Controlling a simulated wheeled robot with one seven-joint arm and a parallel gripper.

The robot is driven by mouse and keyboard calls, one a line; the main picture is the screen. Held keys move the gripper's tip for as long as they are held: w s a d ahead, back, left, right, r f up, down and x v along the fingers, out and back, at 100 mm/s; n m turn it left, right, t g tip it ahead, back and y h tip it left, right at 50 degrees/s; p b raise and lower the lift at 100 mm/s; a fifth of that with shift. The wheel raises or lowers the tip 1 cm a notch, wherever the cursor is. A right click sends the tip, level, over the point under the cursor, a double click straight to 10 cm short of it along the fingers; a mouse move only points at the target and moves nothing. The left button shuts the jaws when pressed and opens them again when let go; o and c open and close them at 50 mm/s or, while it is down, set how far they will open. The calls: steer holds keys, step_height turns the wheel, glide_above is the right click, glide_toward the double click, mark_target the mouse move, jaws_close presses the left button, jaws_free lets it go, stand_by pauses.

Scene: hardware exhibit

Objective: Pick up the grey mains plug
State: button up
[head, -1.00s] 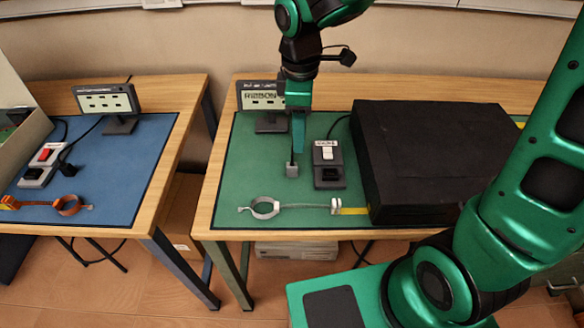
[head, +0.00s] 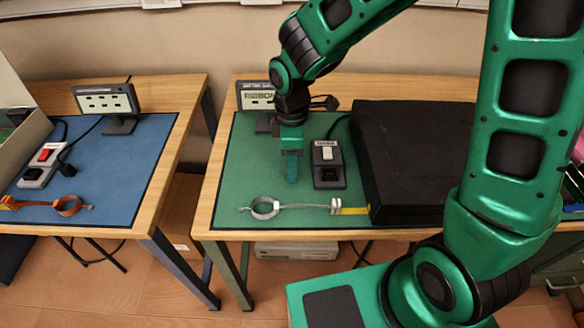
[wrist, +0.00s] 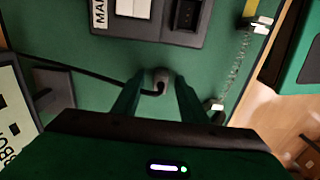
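The grey mains plug (wrist: 161,76) stands on the green mat (wrist: 115,60) in the wrist view, with a dark cable running from it to the left. My gripper (wrist: 158,82) is open, with one finger on each side of the plug and a visible gap to both. In the head view my gripper (head: 292,180) points down over the green mat (head: 260,165) and hides the plug.
A grey switch box (head: 328,165) with a white rocker stands just right of my gripper. A large black box (head: 410,150) fills the mat's right side. A ring clamp with a cord (head: 264,208) lies in front, and a small display (head: 256,95) stands behind.

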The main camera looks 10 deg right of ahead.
steer(key=shift+f, duration=0.4)
steer(key=shift+c, duration=0.3)
steer(key=c, duration=0.8)
steer(key=shift+r, duration=0.1)
steer(key=shift+c, duration=0.2)
